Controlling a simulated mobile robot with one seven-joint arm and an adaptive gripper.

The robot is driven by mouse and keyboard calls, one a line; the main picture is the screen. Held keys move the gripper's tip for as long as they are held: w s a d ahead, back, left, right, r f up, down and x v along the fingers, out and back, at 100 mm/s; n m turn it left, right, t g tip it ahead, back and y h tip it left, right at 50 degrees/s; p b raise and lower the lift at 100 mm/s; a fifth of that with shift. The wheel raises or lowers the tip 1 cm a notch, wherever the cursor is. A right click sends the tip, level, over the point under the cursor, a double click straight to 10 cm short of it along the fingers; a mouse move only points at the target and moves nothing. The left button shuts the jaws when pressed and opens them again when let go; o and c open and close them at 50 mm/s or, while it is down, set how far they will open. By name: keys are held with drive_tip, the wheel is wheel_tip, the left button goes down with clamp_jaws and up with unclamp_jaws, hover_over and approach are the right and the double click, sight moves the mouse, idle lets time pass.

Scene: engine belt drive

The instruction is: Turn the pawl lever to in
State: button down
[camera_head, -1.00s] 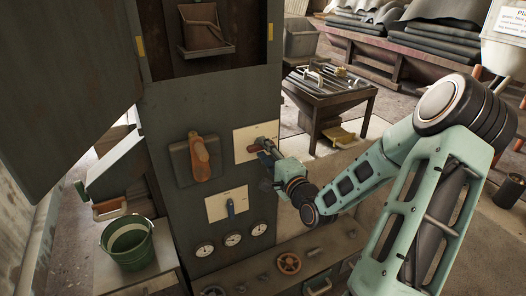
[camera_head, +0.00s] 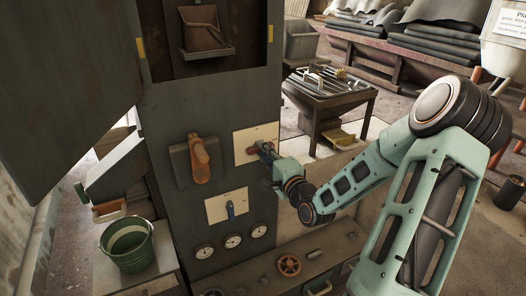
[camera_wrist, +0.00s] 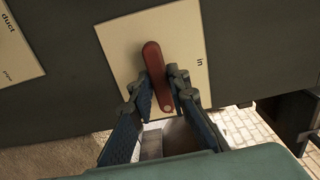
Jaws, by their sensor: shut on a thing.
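The pawl lever is a red bar (camera_wrist: 154,62) on a cream plate (camera_wrist: 115,45) whose right side bears the word "in". In the head view the same plate (camera_head: 243,136) is on the dark panel, and my gripper hides most of the lever. In the wrist view the lever slants a little, its free end low and slightly right. My gripper (camera_wrist: 163,92) has one finger on each side of the lever and is shut on it. My gripper also shows in the head view (camera_head: 265,152).
An orange-brown handle (camera_head: 200,160) juts out left of the plate. Below is another plate with a blue lever (camera_head: 230,209), then several gauges (camera_head: 233,241) and a handwheel (camera_head: 289,265). A green bucket (camera_head: 127,246) stands at left. A table of metal parts (camera_head: 328,97) stands behind.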

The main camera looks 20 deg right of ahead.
drive_tip(key=shift+n+b, duration=5.6)
drive_tip(key=shift+n, duration=3.2)
drive_tip(key=c, duration=1.9)
unclamp_jaws()
drive_tip(key=s, duration=0.7)
drive_tip(key=shift+s+d, duration=0.15)
drive_tip(key=shift+s, duration=0.15)
